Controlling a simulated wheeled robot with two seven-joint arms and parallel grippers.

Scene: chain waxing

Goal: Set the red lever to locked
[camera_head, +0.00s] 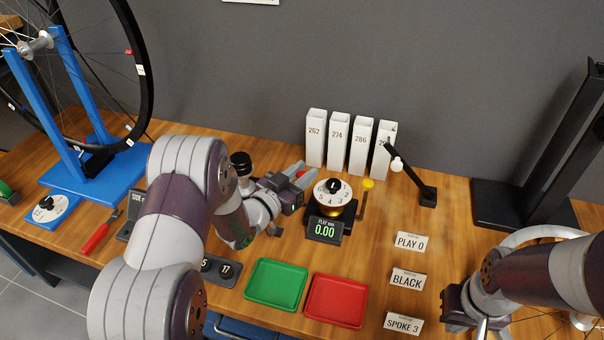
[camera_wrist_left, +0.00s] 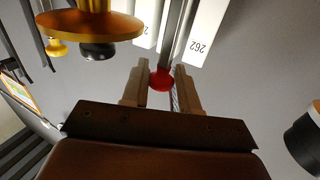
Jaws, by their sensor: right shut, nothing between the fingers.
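The red lever's round knob (camera_wrist_left: 161,78) shows between the fingertips of my left gripper in the left wrist view, with a dark rod behind it. In the head view my left gripper (camera_head: 299,177) is left of the dial device, and a bit of red (camera_head: 302,173) shows at its fingers. The left fingers (camera_wrist_left: 162,88) are apart on either side of the knob; I cannot tell whether they touch it. Most of the lever and any lock marking are hidden. My right gripper (camera_head: 482,325) is shut and empty at the lower right, partly cut off.
A numbered dial (camera_head: 333,192) stands behind a display (camera_head: 325,229) reading 0.00. A yellow knob (camera_head: 368,184) is beside it. White numbered boxes (camera_head: 338,143) stand behind. Green (camera_head: 275,286) and red (camera_head: 335,301) trays lie in front. Cards, one reading BLACK (camera_head: 408,280), lie right.

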